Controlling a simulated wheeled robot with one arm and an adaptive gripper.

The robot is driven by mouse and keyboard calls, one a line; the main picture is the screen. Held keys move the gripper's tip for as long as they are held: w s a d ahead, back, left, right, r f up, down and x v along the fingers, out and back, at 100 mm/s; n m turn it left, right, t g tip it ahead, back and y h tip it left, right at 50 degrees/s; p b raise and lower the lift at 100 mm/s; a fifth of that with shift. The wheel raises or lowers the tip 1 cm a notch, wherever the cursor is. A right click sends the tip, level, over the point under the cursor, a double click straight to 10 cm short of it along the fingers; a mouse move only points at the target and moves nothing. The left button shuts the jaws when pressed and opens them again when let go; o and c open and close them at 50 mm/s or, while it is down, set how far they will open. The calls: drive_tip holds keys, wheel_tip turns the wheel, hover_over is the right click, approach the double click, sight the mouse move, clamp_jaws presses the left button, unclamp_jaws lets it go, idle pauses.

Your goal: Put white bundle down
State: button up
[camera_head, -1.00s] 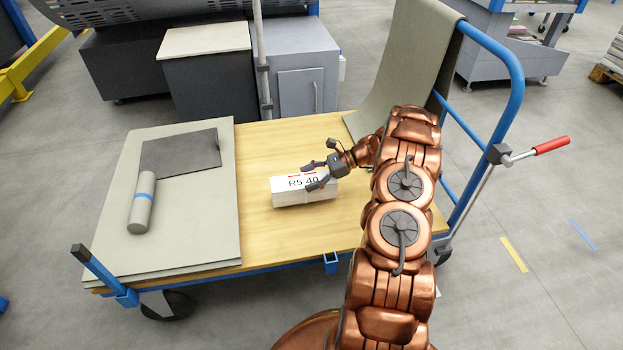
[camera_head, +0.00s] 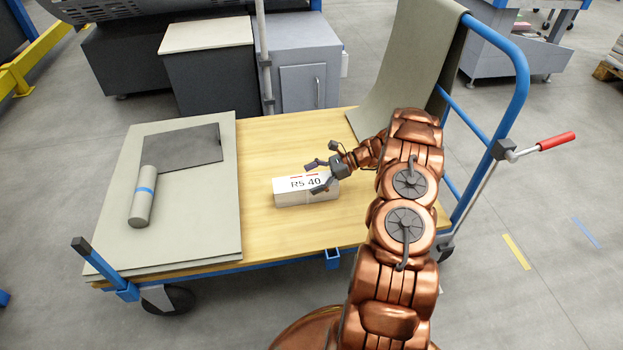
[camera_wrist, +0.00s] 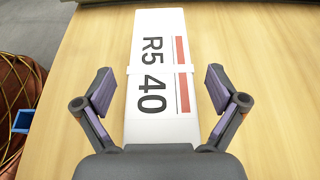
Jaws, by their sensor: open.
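The white bundle (camera_head: 306,191), marked "R5 40" with a red stripe, lies flat on the bare wooden deck of the cart (camera_head: 290,235). It also shows in the wrist view (camera_wrist: 158,60), with a white band across it. My gripper (camera_head: 318,176) is open at the bundle's right end. In the wrist view its two fingers (camera_wrist: 160,92) stand on either side of the bundle, with a gap on each side. The gripper's palm hides the bundle's near end.
Grey-green sheets (camera_head: 190,230) cover the deck's left part, with a dark sheet (camera_head: 182,149) and a rolled sheet (camera_head: 143,196) on top. A draped sheet (camera_head: 410,65) hangs over the blue handle (camera_head: 522,80) at right. Bare deck surrounds the bundle.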

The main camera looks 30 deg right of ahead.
drive_tip(key=shift+s+d+r, duration=0.1)
drive_tip(key=shift+d+r, duration=0.1)
drive_tip(key=shift+r, duration=0.1)
drive_tip(key=p+v, duration=0.3)
drive_tip(key=v, duration=0.8)
drive_tip(key=w+a+r+n+g, duration=0.2)
drive_tip(key=a+r+n+g, duration=0.25)
drive_tip(key=a+r, duration=0.7)
drive_tip(key=s+a+r+n+g+h, duration=0.2)
drive_tip(key=s+a+r+n, duration=0.15)
drive_tip(key=a, duration=0.45)
drive_tip(key=s+a+r+n+g+h, duration=0.1)
drive_tip(key=s+a+r+n, duration=0.25)
drive_tip(key=a, duration=0.45)
drive_tip(key=s+a+r+n+g+h, duration=0.2)
drive_tip(key=s+a+r+n+h, duration=0.25)
drive_tip(key=s+a, duration=0.55)
drive_tip(key=s+d+n+h, duration=0.3)
drive_tip(key=s+n+h, duration=0.2)
drive_tip(key=s, duration=1.5)
drive_tip(key=shift+s+d+f+n, duration=0.2)
drive_tip(key=shift+f+n, duration=0.25)
drive_tip(key=shift+n, duration=0.45)
